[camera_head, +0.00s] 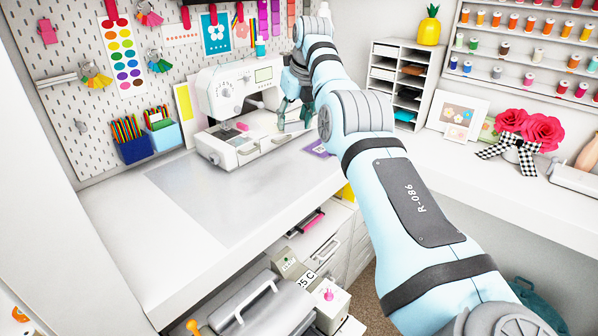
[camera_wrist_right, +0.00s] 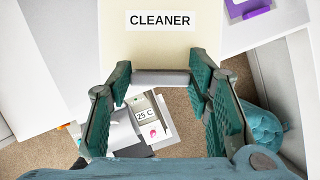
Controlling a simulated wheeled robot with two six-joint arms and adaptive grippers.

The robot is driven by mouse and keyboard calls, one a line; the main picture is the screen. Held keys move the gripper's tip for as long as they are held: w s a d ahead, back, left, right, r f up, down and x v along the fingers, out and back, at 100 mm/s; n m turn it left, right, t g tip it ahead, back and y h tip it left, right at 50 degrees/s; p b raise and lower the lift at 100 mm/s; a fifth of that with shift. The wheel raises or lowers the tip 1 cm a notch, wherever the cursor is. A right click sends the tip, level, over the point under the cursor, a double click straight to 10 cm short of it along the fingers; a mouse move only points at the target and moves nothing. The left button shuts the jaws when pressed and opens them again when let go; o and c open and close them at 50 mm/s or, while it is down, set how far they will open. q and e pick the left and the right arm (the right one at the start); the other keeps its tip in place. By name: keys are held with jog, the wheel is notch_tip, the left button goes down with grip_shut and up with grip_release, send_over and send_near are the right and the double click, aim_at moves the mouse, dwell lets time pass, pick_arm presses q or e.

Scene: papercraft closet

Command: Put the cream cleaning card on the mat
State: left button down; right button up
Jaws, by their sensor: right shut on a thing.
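The cream cleaning card (camera_wrist_right: 160,45), labelled CLEANER, shows at the top of the right wrist view. A grey bar (camera_wrist_right: 175,77) runs along its near edge, between the fingertips. My right gripper (camera_wrist_right: 160,80) is shut on the card at this edge. In the head view my right gripper (camera_head: 293,118) is in front of the white sewing machine, at its right end; I cannot make out the card there. A pale grey translucent mat (camera_head: 215,200) lies flat on the white desk, left of the gripper and nearer. My left gripper is not in view.
The sewing machine (camera_head: 235,95) stands at the back of the desk, close to the right gripper. A purple item (camera_head: 318,150) lies near the desk edge. Pencil holders (camera_head: 135,150) stand at the back left. The mat's surface looks clear.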

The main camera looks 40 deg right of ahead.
jog(key=b, duration=0.3)
send_over(293, 189)
jog(key=s, duration=0.1)
notch_tip(293, 189, down, 6)
jog(key=f+b, duration=0.1)
jog(key=f, duration=0.4)
jog(key=f+b, duration=0.1)
jog(key=f, duration=0.2)
jog(key=shift+s+a+f+b, duration=0.15)
jog(key=shift+s+b, duration=0.1)
jog(key=shift+b, duration=0.05)
jog(key=shift+f+b, duration=0.35)
jog(key=shift+f, duration=1.95)
jog(key=o, duration=0.7)
jog(key=shift+a+f, duration=0.1)
jog(key=shift+f, duration=0.05)
jog(key=o, duration=0.5)
